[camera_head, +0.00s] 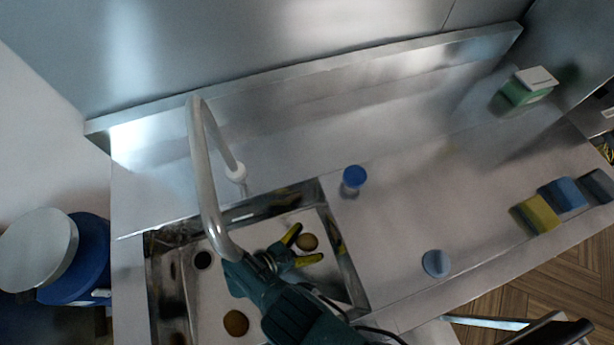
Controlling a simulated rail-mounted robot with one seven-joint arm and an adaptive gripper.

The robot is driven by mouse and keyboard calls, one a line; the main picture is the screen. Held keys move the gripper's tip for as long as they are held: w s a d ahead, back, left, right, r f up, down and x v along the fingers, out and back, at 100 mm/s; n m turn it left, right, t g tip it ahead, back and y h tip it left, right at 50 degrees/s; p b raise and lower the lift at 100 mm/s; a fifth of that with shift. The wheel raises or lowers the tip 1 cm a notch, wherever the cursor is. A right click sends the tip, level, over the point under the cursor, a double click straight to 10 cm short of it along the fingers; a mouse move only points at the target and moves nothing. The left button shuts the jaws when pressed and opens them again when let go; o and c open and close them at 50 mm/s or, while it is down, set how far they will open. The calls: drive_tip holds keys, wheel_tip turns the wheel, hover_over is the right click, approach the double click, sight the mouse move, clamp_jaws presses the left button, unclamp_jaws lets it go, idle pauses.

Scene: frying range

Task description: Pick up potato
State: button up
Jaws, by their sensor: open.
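A small brown potato (308,242) lies in the sink basin, close to the tips of my gripper. A second, larger brown potato (236,323) lies in the basin's lower part, left of my arm. My gripper (301,247) is open, with its two yellow-tipped fingers spread, one above-left of the small potato and one below it. I cannot tell how high the fingers are above the basin floor or whether they touch the potato. My arm hides part of the basin.
The sink (358,290) has raised steel walls. A curved faucet (205,165) arches over it, close to my gripper. A blue-capped container (354,177), a blue disc (436,263) and yellow, blue and dark sponges (537,214) stand right. The middle counter is clear.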

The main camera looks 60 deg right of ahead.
drive_tip(key=c, duration=1.4)
